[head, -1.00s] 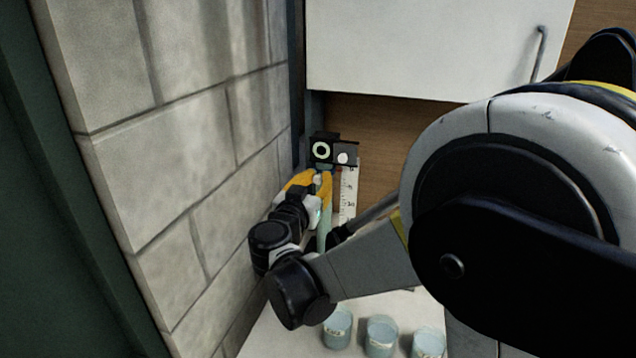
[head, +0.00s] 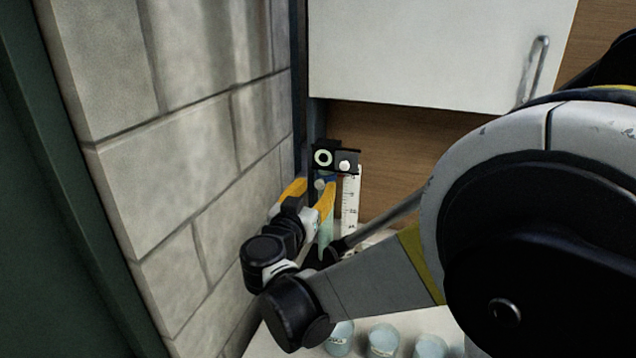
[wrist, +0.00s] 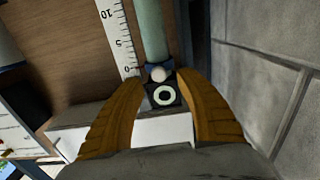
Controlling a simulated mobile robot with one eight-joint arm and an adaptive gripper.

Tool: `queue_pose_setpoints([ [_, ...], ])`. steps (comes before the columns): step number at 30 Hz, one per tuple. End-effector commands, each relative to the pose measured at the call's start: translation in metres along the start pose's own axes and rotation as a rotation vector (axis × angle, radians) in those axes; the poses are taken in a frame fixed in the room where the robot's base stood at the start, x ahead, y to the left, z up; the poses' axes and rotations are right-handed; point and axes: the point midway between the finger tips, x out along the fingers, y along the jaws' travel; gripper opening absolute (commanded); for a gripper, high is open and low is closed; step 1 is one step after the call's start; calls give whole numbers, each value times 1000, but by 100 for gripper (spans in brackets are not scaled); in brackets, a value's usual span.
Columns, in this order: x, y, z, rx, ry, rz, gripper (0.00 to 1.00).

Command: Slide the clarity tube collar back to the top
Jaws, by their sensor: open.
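The clarity tube (head: 325,236) is pale green and upright beside a white ruler strip (head: 350,203), under a black top bracket (head: 336,158) with a pale ring mark. In the wrist view, which looks inverted, the tube (wrist: 152,30) meets a dark blue collar (wrist: 151,69) with a round pale knob (wrist: 159,74). The collar sits close against the bracket (wrist: 164,105). My gripper (head: 314,184) has orange fingers, open on either side of the knob. In the wrist view my gripper (wrist: 162,80) shows gaps beside the knob; no finger clearly touches it.
A block wall (head: 190,190) stands close on the left. A white cabinet (head: 420,50) hangs above, with a wooden back panel (head: 395,140) below it. Several pale cups, one here (head: 383,340), stand on the white counter (head: 270,343) in front.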

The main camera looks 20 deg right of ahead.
Motion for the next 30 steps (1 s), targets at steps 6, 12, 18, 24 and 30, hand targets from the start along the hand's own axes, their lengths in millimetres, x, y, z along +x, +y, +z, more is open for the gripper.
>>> queue_pose_setpoints([
  [6,-51,-2,0,0,0,-5,42],
  [12,-82,-1,0,-1,0,-4,42],
  [18,-90,-1,0,-1,0,-2,42],
  [24,-90,0,0,-1,0,-1,42],
  [30,-82,23,10,-56,-94,22,42],
])
